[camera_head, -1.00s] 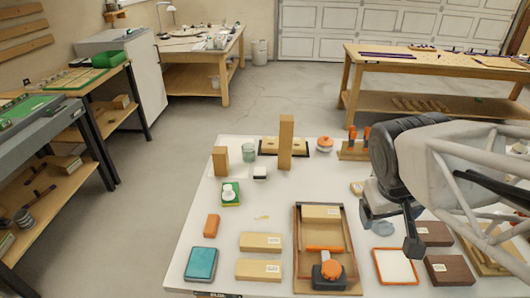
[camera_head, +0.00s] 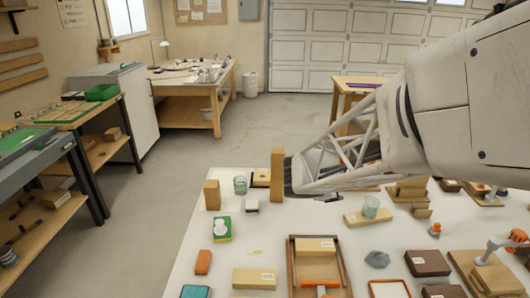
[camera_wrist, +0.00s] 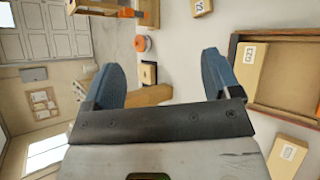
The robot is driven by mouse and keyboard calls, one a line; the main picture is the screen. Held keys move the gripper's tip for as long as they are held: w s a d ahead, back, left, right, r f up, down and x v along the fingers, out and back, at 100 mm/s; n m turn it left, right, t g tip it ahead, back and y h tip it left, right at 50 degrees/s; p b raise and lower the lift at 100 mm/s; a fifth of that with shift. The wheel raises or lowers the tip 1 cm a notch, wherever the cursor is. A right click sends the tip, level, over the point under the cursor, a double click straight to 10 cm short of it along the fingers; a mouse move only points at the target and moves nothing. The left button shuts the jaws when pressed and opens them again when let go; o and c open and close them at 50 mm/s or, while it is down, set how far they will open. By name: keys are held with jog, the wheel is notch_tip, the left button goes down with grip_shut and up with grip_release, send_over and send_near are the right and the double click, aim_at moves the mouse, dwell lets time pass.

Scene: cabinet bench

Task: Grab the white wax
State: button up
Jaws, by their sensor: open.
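I cannot tell for sure which thing is the white wax. In the head view a rounded white piece (camera_head: 221,227) sits on a green and yellow box (camera_head: 222,236) at the table's left. A small block with a white top and dark base (camera_head: 252,206) stands behind it to the right. In the wrist view my gripper (camera_wrist: 160,61) is open, its two blue-grey fingers wide apart with nothing held. A wooden block (camera_wrist: 149,95) and a dark-based piece (camera_wrist: 148,73) show beyond the gap between the fingers.
A tall wooden block (camera_head: 277,174) stands close to the end of my arm, with a shorter one (camera_head: 212,195) and a glass jar (camera_head: 240,185) to its left. A wooden tray (camera_head: 345,265) lies in front.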

jog(key=w+a+f+n+t+y, duration=0.1)
jog(key=w+a+f+n+t, duration=0.2)
jog(key=w+a+f+n, duration=0.25)
jog(key=n+t+y, duration=0.2)
jog(key=n+y, duration=0.6)
jog(key=n, duration=0.6)
send_near(252, 206)
jog(key=x, duration=0.3)
jog(key=shift+w+a+f, duration=0.2)
jog(key=shift+w+a, duration=0.05)
jog(key=shift+w, duration=0.15)
jog(key=shift+x, duration=1.15)
jog(key=shift+w, duration=0.1)
jog(key=shift+d+x, duration=0.2)
jog(key=shift+x, duration=2.35)
